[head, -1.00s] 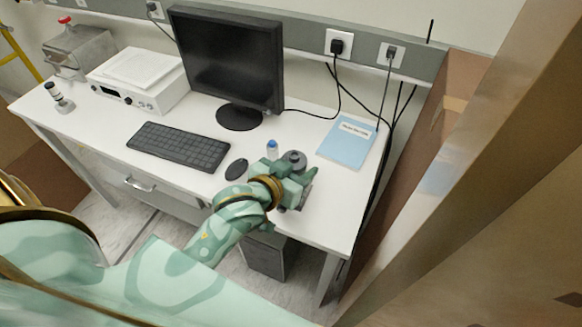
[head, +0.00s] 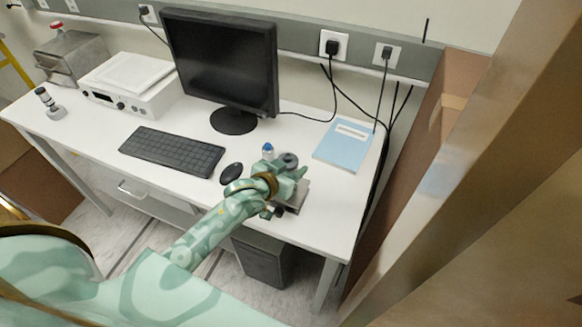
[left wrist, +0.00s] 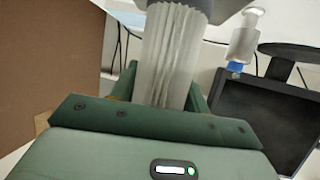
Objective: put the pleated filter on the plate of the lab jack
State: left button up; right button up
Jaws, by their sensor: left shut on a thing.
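My left gripper (head: 290,172) is shut on the pleated filter, near the right end of the desk. In the head view only the filter's grey round end (head: 289,160) shows above the jaws. In the left wrist view the white pleated filter (left wrist: 172,58) stands between the fingers, with a grey end cap at the picture's top edge. The lab jack (head: 297,196) is a grey metal piece just in front of and below the gripper, partly hidden by it. I cannot tell whether the filter touches its plate. My right gripper is out of view.
A blue-capped bottle (head: 268,151) stands close to the gripper's left, also in the left wrist view (left wrist: 241,48). A mouse (head: 231,173), keyboard (head: 172,151) and monitor (head: 222,65) are left. A blue booklet (head: 343,146) lies behind right. A brown panel (head: 480,150) stands at right.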

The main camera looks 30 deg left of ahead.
pick_arm(q)
jog(key=shift+f, duration=0.15)
jog(key=o, duration=1.1)
jog(key=shift+c, duration=0.2)
jog(key=shift+r, duration=0.25)
jog(key=p+v, duration=0.1)
jog(key=v, duration=1.1)
jog(key=shift+f, duration=0.15)
